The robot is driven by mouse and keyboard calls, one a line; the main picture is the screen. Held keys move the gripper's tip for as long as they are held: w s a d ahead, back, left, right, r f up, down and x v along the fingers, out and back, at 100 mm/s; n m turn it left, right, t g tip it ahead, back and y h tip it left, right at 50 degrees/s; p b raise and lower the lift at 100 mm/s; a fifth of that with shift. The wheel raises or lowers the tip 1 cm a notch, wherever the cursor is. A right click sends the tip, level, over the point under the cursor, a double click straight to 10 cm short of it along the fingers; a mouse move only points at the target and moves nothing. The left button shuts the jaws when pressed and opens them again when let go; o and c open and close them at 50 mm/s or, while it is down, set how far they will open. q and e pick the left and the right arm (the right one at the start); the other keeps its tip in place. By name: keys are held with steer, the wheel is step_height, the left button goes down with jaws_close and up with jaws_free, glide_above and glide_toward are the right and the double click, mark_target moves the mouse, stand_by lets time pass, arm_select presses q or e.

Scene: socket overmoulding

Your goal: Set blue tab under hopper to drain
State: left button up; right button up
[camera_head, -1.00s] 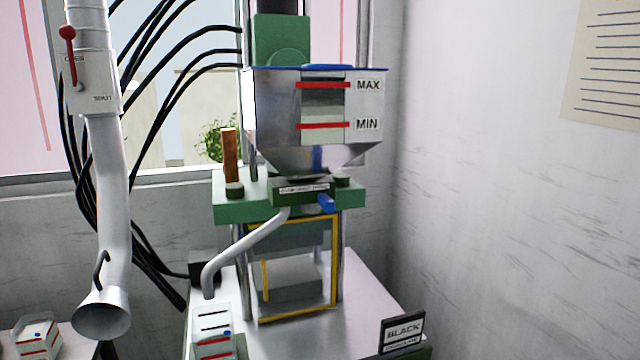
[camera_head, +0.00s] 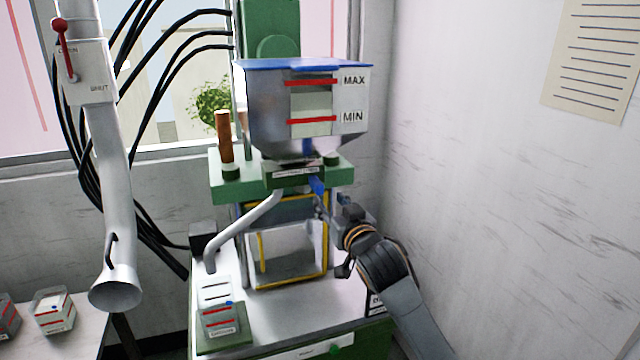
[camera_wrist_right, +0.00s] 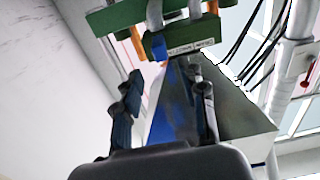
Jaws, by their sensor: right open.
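The metal hopper (camera_head: 262,105) with a blue rim and MAX and MIN marks stands on the green press. Under it is a dark green block with a label (camera_head: 296,172). The blue tab (camera_head: 317,187) sticks out from this block's right front. My right gripper (camera_head: 331,203) is just below and right of the tab, open and empty. In the right wrist view, the blue tab (camera_wrist_right: 159,47) lies beyond and between the two open fingertips (camera_wrist_right: 167,88), apart from them. The tab's exact setting is hard to tell. My left gripper is not in view.
A bent pale spout (camera_head: 245,230) runs from the block down towards a marked container (camera_head: 218,308) on the machine's bed. A yellow-framed guard (camera_head: 290,287) is below the tab. A large pipe with a red lever (camera_head: 62,40) hangs at left. The wall is close at right.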

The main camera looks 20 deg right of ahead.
mark_target(320, 190)
steer(key=w+p, duration=0.1)
steer(key=w, duration=0.4)
steer(key=shift+w+a+r+p, duration=0.1)
steer(key=shift+w+p, duration=0.25)
steer(key=shift+w, duration=0.95)
steer(key=shift+c, duration=0.6)
jaws_close()
